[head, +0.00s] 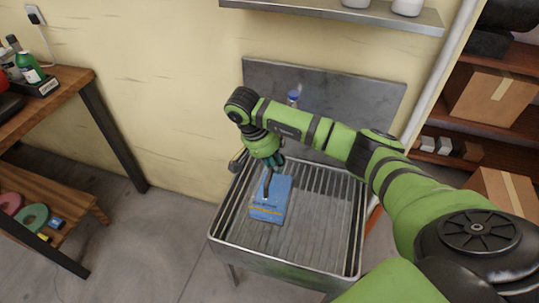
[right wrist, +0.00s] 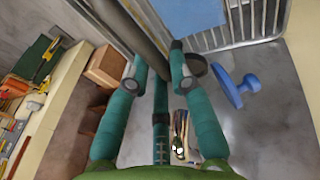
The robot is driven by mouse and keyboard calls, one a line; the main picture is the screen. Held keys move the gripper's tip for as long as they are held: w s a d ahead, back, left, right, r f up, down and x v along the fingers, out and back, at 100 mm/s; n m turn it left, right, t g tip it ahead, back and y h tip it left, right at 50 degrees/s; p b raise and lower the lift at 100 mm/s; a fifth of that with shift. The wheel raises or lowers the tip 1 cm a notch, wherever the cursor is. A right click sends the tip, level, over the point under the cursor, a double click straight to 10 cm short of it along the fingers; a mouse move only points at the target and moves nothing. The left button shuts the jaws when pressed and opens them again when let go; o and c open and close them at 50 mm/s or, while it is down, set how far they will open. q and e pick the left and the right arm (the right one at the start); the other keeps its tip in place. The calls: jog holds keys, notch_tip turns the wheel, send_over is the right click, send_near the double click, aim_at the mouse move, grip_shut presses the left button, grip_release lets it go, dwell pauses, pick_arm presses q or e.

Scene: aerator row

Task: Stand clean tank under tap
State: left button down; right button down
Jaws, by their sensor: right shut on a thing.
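The clean tank appears to be the blue boxy thing (head: 270,203) with a pale label and a yellow stripe in the ribbed steel basin (head: 325,225). A blue face (right wrist: 190,14) shows at the top of the right wrist view. My right gripper (head: 268,165) is over the far end of the tank, shut by a dark, handle-like part; its exact grip is hidden. Its teal fingers also show in the right wrist view (right wrist: 157,68). A blue-topped fitting (head: 293,98), likely the tap, is on the backsplash, partly behind my arm. My left gripper is out of view.
The basin has raised rims, with bare ribbed floor right of the tank. A steel backsplash (head: 350,97) stands behind it and a shelf (head: 320,10) hangs above. A wooden bench (head: 62,85) is at left; shelving with cardboard boxes (head: 490,95) is at right.

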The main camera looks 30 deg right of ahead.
aim_at(275, 174)
jog(key=shift+w+d+f, duration=0.1)
jog(key=shift+d+f, duration=0.3)
jog(key=shift+d, duration=0.05)
jog(key=shift+f+b, duration=0.45)
jog(key=shift+f, duration=0.35)
jog(key=shift+f+b, duration=1.35)
jog(key=shift+f, duration=0.35)
jog(key=shift+a, duration=0.1)
